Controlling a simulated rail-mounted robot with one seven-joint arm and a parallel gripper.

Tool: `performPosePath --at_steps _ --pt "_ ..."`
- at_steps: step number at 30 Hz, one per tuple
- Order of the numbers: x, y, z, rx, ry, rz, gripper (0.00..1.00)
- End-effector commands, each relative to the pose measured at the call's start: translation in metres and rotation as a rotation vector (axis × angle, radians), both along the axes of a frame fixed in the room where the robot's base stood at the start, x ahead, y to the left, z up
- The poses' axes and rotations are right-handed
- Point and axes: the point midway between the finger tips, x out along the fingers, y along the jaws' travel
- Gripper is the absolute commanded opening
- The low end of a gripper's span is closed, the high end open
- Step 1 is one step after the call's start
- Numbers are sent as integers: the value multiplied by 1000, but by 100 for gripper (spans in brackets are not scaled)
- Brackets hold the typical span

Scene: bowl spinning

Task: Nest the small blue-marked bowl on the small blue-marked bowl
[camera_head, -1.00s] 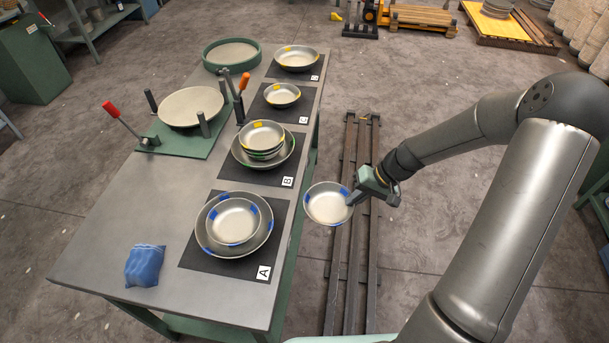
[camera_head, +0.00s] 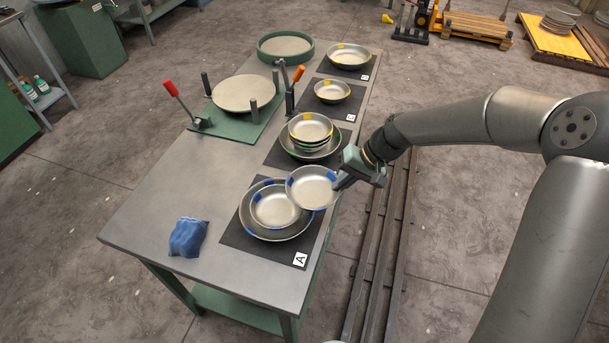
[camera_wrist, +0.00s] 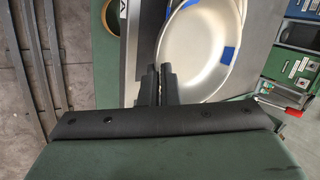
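My gripper (camera_head: 341,180) is shut on the rim of a small metal bowl with blue marks (camera_head: 311,189), held in the air above the right side of the stack on mat A. In the wrist view the fingers (camera_wrist: 159,80) pinch the rim of this held bowl (camera_wrist: 195,58). On mat A (camera_head: 305,243), another small blue-marked bowl (camera_head: 273,211) sits inside a larger blue-marked bowl (camera_head: 277,235). The held bowl covers part of the right side of the larger bowl in the head view. I cannot tell the exact height between them.
Mat B behind holds a stack of yellow- and green-marked bowls (camera_head: 310,127). Two yellow-marked bowls (camera_head: 332,91) (camera_head: 349,57) stand farther back. A green fixture with a round plate (camera_head: 243,93) and red and orange handles, and a blue cloth (camera_head: 188,237), are on the table (camera_head: 160,212).

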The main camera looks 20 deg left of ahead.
Motion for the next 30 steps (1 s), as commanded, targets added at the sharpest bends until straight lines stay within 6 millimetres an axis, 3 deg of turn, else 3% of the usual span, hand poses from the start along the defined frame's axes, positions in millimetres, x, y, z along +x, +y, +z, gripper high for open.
performPosePath --at_steps 1,3,9,17,30 --pt "-10 23 8 0 -1 35 0" --pt "-22 46 16 -3 0 65 0" --pt "-44 81 27 -7 7 111 0" --pt "-47 85 21 -8 9 115 0" --pt "-46 85 -20 -8 9 116 0"
